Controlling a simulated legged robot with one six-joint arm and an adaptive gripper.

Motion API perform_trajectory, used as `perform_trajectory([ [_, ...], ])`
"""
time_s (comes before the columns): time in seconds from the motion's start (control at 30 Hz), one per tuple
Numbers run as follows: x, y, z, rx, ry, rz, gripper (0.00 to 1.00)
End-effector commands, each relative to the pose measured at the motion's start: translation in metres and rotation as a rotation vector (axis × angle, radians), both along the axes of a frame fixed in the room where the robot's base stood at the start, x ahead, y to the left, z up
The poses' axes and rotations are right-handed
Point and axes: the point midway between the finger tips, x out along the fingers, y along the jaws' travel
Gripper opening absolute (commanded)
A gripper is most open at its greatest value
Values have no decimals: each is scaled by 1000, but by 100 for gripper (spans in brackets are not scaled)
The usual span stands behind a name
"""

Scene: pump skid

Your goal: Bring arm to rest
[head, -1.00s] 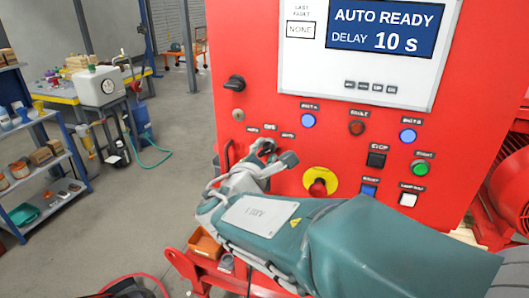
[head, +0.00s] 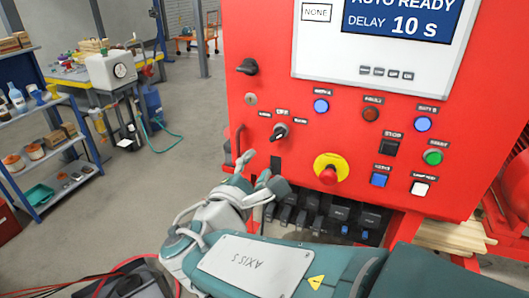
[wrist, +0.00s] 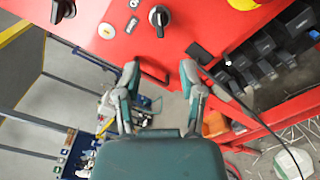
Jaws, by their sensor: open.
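My arm, in teal covers, reaches in from the lower right of the head view. My gripper (head: 258,172) is in front of the lower left of the red control panel (head: 290,80). In the wrist view my gripper (wrist: 160,76) has its two fingers spread apart, with nothing between them. A black selector knob (head: 279,132) sits on the panel just above the gripper, apart from it in the head view. It also shows in the wrist view (wrist: 159,18). The panel's screen (head: 404,25) reads AUTO READY, DELAY 10 s.
A yellow-ringed red stop button (head: 329,168) and several coloured buttons are on the panel. Below it is an opening with several black plugs (head: 302,217). A blue shelf (head: 50,140) and a workbench (head: 85,75) stand at left. The grey floor (head: 175,170) between is clear.

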Motion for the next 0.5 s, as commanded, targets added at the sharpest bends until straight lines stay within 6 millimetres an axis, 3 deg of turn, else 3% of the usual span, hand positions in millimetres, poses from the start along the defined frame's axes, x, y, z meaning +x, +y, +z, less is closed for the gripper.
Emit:
perform_trajectory([
  [0.4,-9,3,0,0,-1,-1,51],
  [0.5,-9,-5,-2,17,12,-20,51],
])
